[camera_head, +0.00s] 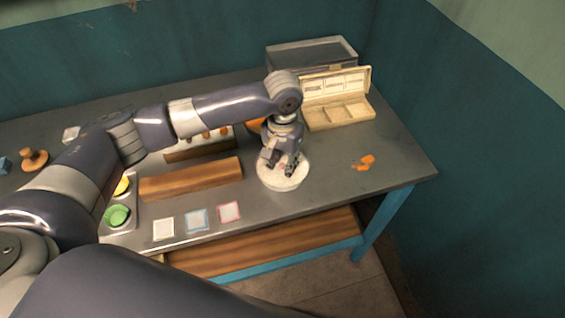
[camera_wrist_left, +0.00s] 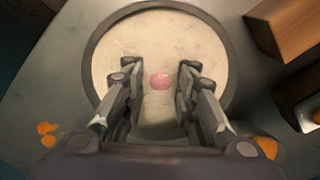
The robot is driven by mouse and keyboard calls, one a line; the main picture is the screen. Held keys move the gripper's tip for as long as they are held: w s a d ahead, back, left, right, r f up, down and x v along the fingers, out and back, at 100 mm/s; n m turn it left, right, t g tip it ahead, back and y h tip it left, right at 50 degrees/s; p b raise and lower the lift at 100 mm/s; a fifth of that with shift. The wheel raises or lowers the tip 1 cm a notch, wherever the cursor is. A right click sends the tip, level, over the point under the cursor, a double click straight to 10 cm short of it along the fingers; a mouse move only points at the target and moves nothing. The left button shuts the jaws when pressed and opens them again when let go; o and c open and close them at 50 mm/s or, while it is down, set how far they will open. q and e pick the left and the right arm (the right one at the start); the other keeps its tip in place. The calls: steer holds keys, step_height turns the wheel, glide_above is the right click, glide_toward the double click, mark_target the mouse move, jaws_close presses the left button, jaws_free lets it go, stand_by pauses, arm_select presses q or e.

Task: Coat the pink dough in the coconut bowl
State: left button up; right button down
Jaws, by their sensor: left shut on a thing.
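The coconut bowl (camera_head: 284,184) is a round white dish near the right part of the table. Its pale filling (camera_wrist_left: 160,38) fills most of the wrist view. My left gripper (camera_head: 285,167) reaches down over the bowl from above. The small pink dough (camera_wrist_left: 160,81) shows between its fingertips, over the coconut. The left gripper (camera_wrist_left: 160,84) is shut on the dough; whether the dough touches the coconut is hard to tell. Only a bit of pink shows in the head view. My right gripper is not in view.
A wooden block (camera_head: 190,180) lies left of the bowl. An open wooden box (camera_head: 340,112) stands behind it, and orange pieces (camera_head: 364,162) lie to the right. Three small coloured squares (camera_head: 196,221) and a tray with cups (camera_head: 117,215) are front left.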

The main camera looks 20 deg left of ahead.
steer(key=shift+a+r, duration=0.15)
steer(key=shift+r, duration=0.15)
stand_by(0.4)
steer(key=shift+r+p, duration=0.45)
steer(key=shift+p, duration=0.3)
stand_by(0.9)
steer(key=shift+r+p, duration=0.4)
stand_by(0.5)
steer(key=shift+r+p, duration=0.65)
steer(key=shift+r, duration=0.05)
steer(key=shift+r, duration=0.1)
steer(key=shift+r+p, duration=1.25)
steer(key=shift+p, duration=0.1)
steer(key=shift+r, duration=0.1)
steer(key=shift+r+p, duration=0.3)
steer(key=shift+p, duration=0.15)
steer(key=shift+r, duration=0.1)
